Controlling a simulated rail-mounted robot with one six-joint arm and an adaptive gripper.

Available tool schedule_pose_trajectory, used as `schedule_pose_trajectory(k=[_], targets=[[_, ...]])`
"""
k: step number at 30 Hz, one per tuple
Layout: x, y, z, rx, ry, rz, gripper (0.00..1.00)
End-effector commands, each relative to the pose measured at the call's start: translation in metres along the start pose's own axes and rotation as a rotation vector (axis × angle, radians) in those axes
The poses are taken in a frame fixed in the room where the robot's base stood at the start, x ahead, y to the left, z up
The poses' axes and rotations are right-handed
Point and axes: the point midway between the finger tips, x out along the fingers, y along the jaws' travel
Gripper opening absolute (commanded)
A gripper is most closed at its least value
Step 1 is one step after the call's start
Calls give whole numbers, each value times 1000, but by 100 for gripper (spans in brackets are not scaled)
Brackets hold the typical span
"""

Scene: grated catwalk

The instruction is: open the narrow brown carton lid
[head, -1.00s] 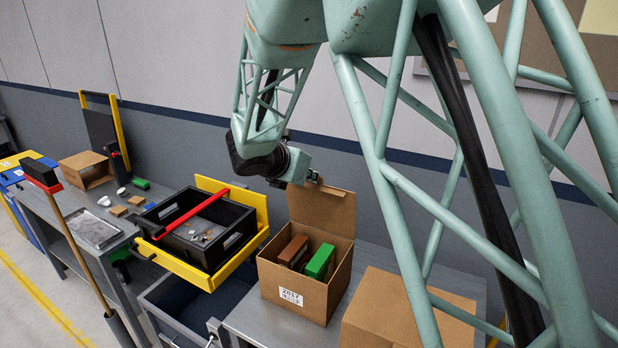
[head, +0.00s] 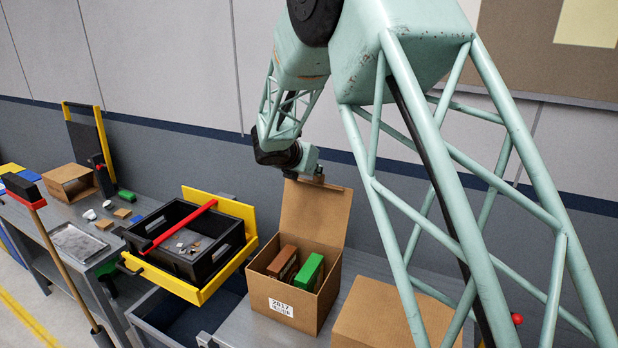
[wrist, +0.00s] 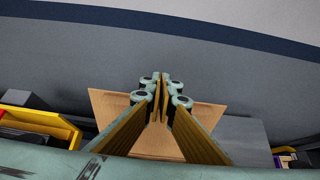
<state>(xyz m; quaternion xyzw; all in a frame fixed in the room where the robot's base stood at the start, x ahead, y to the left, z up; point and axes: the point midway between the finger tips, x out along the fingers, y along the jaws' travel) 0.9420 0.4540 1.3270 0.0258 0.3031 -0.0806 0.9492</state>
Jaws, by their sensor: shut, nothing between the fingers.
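A brown carton (head: 285,308) with a white label stands open on the grey bench in the head view. Its lid (head: 318,215) stands up along the back side, close to upright. A brown block (head: 283,262) and a green block (head: 308,272) show inside the carton. My gripper (head: 314,179) is at the top edge of the lid, partly hidden behind it. In the wrist view, my gripper (wrist: 161,88) is shut with nothing held, in front of a tan panel (wrist: 108,106) that looks like the lid. I cannot tell whether the fingers touch it.
A second brown carton (head: 375,318) stands right of the open one, partly behind my arm. A black tray (head: 180,248) with a red bar (head: 180,226) sits on a yellow frame to the left. The grey wall is close behind the bench.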

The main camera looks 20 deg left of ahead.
Motion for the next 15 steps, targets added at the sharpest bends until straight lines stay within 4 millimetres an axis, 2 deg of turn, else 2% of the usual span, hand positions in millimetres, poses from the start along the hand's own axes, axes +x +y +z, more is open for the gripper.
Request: schedule_pose_trajectory(k=[1, 6, 15], targets=[[10, -1, 3, 1, 0, -2, 0], [30, 0, 10, 0, 0, 0, 0], [44, 0, 14, 1, 0, 0, 0]])
